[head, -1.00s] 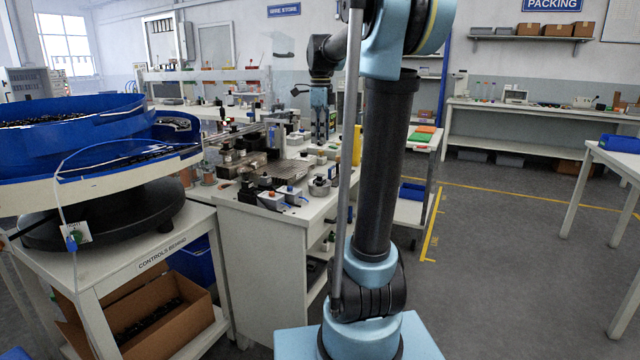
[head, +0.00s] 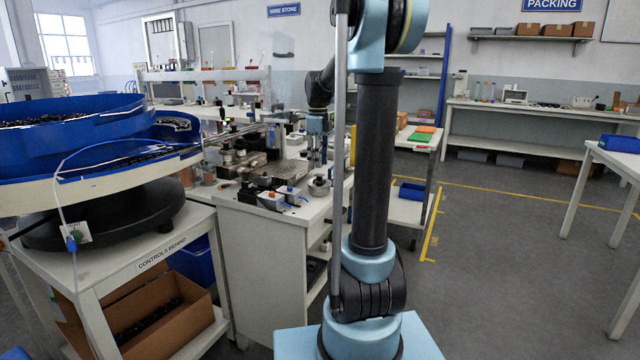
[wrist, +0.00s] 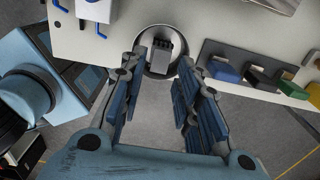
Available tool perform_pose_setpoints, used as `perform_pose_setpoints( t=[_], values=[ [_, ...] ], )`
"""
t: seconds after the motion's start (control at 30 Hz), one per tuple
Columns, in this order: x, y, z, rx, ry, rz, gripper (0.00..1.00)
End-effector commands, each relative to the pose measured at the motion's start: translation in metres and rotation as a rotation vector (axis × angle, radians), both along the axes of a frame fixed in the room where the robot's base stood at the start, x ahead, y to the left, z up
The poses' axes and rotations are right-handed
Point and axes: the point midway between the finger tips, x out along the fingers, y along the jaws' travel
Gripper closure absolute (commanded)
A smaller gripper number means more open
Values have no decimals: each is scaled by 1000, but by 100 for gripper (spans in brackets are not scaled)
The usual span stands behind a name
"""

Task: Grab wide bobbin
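My gripper (wrist: 162,72) is open in the wrist view, its two blue-grey fingers spread apart with nothing held. A round metal-rimmed dish (wrist: 147,68) with a dark grey ribbed block (wrist: 160,56) in it lies beyond the fingertips, between them in the picture. I cannot tell whether this block is the wide bobbin. In the head view my gripper (head: 316,155) hangs low over the right part of the cluttered bench (head: 262,240). A round grey piece (head: 319,187) sits near the bench's front right corner. No bobbin can be made out surely there.
In the wrist view a row of coloured holders, blue (wrist: 222,70), black (wrist: 257,77) and green (wrist: 288,86), stands right of the dish. Small fixtures (head: 270,199) crowd the bench front. A blue bowl feeder (head: 80,150) stands left. Floor to the right is open.

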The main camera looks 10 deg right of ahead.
Motion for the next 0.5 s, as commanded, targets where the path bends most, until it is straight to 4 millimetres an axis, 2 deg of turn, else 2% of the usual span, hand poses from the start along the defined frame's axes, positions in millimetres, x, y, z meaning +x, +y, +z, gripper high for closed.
perform_pose_setpoints(
  t=[0.33, 0.5],
  values=[
    [0, -1, -24, 0, 0, 0, 70],
    [0, -2, -47, 0, 0, 0, 70]
  ],
)
